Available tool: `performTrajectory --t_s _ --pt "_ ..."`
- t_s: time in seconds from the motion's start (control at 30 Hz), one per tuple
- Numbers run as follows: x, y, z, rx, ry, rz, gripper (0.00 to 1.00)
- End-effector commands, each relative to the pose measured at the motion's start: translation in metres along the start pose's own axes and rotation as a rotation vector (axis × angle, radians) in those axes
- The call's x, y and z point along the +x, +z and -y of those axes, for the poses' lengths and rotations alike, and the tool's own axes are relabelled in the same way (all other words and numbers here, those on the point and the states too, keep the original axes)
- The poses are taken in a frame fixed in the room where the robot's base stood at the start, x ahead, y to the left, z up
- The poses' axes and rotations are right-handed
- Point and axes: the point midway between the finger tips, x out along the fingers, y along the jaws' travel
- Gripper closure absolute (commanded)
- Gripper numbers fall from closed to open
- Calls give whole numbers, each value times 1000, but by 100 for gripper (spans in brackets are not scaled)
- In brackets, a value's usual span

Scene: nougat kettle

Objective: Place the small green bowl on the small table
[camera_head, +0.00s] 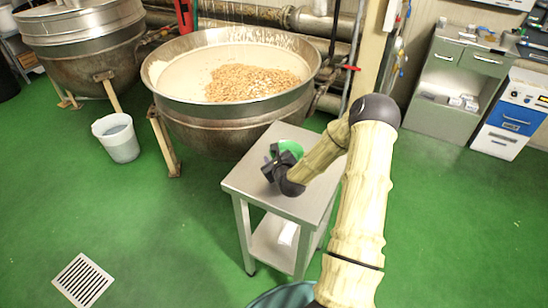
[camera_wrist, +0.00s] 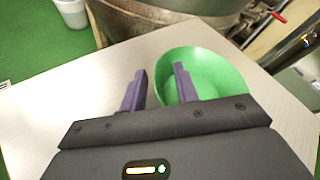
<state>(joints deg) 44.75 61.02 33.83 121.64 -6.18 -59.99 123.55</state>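The small green bowl (camera_head: 291,148) is at the top of the small metal table (camera_head: 240,184), near its back edge, and looks upright. In the wrist view the bowl (camera_wrist: 222,72) shows its open inside, and the tabletop (camera_wrist: 50,105) spreads around it. My gripper (camera_wrist: 159,70) straddles the bowl's left wall: one finger is over the inside, the other is outside to the left. A gap shows between the fingers, and they do not look closed on the wall. In the head view my gripper (camera_head: 276,158) partly hides the bowl.
A large kettle (camera_head: 200,125) of nuts stands just behind the table. A white bucket (camera_head: 118,140) stands left on the green floor. Grey (camera_head: 440,105) and blue (camera_head: 500,140) cabinets stand at the right.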

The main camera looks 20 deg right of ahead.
Motion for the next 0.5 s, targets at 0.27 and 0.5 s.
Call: performTrajectory --t_s 0.27,0.5 --pt "0 1 0 0 0 0 68" --pt "-14 1 3 1 -3 -2 68"
